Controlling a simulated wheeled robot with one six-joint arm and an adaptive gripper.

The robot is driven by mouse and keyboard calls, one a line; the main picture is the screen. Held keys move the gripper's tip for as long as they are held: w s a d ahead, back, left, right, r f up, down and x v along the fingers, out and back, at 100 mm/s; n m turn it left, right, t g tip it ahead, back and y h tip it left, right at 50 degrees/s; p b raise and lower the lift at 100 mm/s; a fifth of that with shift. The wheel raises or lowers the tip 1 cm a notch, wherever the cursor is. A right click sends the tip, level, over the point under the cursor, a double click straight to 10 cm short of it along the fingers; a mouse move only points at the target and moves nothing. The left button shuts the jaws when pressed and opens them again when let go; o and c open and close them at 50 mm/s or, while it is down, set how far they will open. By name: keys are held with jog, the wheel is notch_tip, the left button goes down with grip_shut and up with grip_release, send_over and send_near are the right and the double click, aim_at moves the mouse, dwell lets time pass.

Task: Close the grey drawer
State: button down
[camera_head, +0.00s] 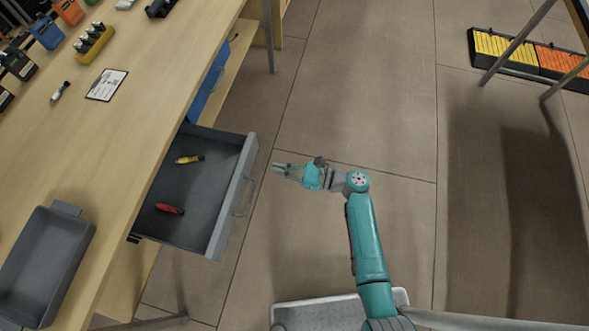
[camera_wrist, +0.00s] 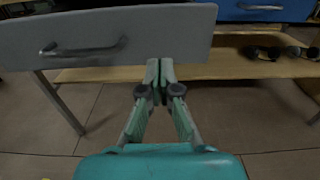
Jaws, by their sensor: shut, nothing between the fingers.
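The grey drawer (camera_head: 198,205) is pulled out from under the wooden workbench in the head view, with a yellow-handled tool (camera_head: 190,159) and a red-handled tool (camera_head: 170,209) lying inside. Its handle (camera_head: 243,196) is on the front panel. In the wrist view the grey front panel (camera_wrist: 170,28) and the handle (camera_wrist: 84,48) show at the top left. My gripper (camera_head: 275,169) is shut and empty, to the right of the drawer front near its far corner. In the wrist view my gripper's fingertips (camera_wrist: 160,66) appear at the panel's lower right; I cannot tell whether they touch it.
A blue drawer (camera_head: 208,82) sits closed under the bench farther along. A grey bin (camera_head: 40,262) and a clipboard (camera_head: 106,85) lie on the benchtop. A bench leg (camera_head: 269,40) stands beyond. A black case with yellow and orange contents (camera_head: 506,48) lies at the upper right. The floor around my arm is clear.

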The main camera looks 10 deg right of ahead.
aim_at(250, 163)
jog(key=x, duration=0.6)
jog(key=shift+a, duration=0.25)
